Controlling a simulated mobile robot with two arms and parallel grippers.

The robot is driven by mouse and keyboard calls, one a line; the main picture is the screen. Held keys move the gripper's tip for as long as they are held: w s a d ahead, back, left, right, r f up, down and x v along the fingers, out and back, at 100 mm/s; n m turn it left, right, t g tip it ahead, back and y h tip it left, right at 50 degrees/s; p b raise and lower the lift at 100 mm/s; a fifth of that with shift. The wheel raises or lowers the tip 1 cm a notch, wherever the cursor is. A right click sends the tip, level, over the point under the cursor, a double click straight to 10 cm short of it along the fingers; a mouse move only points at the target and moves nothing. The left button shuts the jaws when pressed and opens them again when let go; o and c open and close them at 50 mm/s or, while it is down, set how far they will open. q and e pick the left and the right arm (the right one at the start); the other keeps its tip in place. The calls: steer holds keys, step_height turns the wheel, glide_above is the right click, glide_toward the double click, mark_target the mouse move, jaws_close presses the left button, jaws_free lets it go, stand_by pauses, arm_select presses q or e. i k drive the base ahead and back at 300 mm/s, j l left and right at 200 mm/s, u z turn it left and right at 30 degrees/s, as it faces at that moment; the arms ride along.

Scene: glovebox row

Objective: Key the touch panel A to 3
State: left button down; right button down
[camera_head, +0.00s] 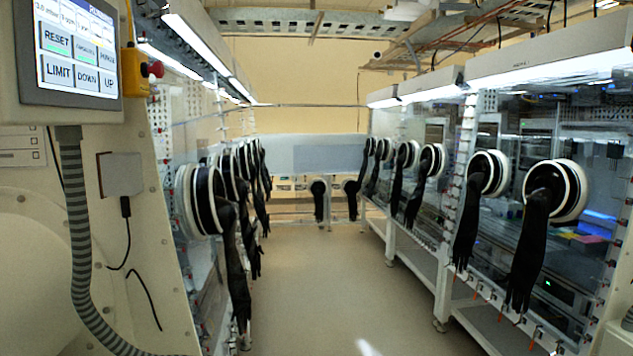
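A touch panel (80,50) hangs at the upper left in a pale housing, its top cut off by the picture edge. Small figures stand along the top of the screen, too blurred to read surely. I cannot make out a label A.
A yellow box with a red knob (151,69) is beside the panel. A grey corrugated hose (80,230) hangs below it. Glovebox rows with black gloves (528,250) line both sides, the gloves hanging into the aisle. The aisle floor (320,290) between them is clear.

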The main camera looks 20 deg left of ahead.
mark_target(108, 83)
steer(key=u, duration=1.3)
